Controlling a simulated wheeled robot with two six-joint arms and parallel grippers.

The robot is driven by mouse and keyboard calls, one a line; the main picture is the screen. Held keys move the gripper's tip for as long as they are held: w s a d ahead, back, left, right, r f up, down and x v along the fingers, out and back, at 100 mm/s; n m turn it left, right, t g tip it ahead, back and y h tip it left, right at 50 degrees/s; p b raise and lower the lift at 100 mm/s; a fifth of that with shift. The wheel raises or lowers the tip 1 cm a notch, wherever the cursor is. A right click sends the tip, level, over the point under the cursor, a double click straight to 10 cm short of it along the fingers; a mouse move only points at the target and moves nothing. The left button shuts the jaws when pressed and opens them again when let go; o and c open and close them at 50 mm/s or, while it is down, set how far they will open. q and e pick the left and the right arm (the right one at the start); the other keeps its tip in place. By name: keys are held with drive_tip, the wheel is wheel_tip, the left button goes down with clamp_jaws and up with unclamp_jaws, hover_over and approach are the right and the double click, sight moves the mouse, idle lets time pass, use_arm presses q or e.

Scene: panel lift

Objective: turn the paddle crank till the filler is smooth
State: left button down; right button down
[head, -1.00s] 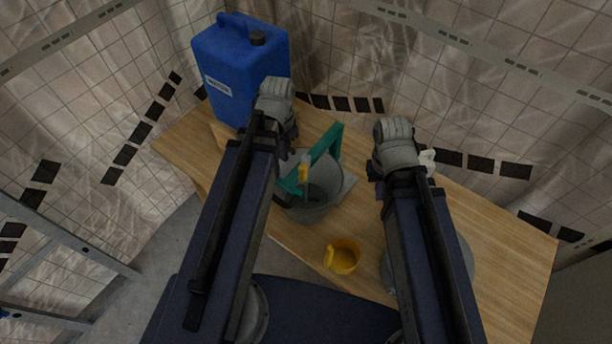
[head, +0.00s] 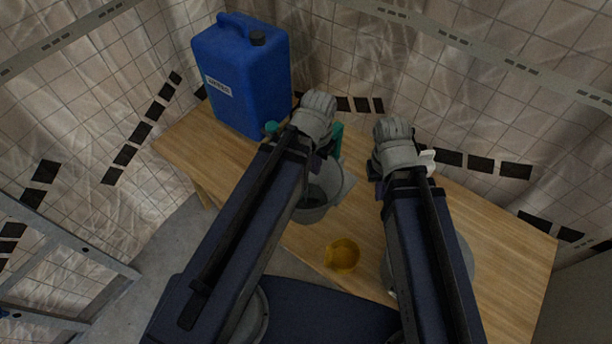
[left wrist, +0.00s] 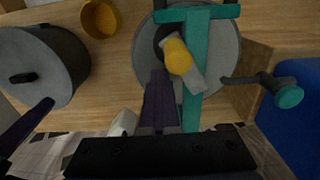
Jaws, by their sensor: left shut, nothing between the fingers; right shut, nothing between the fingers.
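A grey bucket (head: 313,205) stands on the table, with a teal frame (head: 337,138) across it. In the left wrist view the bucket (left wrist: 228,52) and frame (left wrist: 192,105) show from above. The crank's yellow grip (left wrist: 178,56) sits over the bucket beside a grey arm; in the head view my left arm hides it. My left gripper (left wrist: 160,76) is shut and empty, its tips by the bucket's rim and just short of the grip in the picture. My right gripper (head: 381,188) is shut and empty, right of the bucket. The filler is mostly hidden.
A yellow cup (head: 341,256) stands near the table's front edge. A lidded grey pot (left wrist: 60,60) is partly under my right arm. A blue canister (head: 240,80) stands back left. A teal knob (left wrist: 290,96) sticks out from the frame. A white object (head: 428,161) lies by my right gripper.

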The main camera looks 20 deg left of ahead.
use_arm(q)
drive_tip(key=shift+w, duration=4.8)
drive_tip(key=shift+a, duration=4.6)
drive_tip(key=shift+s, duration=5.2)
drive_tip(key=w+d, duration=0.1)
drive_tip(key=d, duration=0.9)
drive_tip(key=shift+d, duration=0.25)
